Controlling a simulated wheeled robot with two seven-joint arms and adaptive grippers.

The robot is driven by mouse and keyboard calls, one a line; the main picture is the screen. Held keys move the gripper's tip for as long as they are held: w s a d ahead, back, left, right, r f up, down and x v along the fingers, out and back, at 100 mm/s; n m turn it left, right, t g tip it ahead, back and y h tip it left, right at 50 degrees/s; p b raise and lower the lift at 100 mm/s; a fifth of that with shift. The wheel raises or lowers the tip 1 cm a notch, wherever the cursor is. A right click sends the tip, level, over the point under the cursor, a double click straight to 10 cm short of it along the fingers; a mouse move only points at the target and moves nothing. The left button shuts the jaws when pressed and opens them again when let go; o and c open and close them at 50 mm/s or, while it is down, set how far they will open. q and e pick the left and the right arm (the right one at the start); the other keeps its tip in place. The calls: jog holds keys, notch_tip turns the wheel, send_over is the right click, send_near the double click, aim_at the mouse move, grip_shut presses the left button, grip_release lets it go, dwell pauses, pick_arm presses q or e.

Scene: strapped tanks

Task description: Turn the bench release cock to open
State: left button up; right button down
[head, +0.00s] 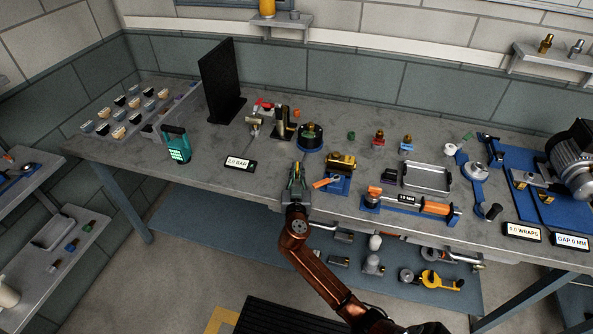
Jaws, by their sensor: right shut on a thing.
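A brass valve body (341,161) sits on a small blue stand near the bench's front edge, with an orange lever (326,182) low at its left. A second fitting with a red handle (264,103) stands further back, left of a dark post. I cannot tell for certain which is the release cock. My right gripper (296,173) is at the front edge, just left of the orange lever. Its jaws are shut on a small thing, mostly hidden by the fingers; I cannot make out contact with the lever. My left gripper is out of view.
A "2.0 BAR" display (239,163) and a teal handheld meter (176,144) lie to the left. A round dark-green gauge (310,136) stands behind the gripper. A blue fixture with an orange cylinder (436,207) and a metal tray (427,178) are to the right.

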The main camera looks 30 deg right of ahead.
jog(key=shift+d+n+t+y, duration=0.1)
jog(key=shift+n+t+y, duration=0.6)
jog(key=shift+y, duration=0.4)
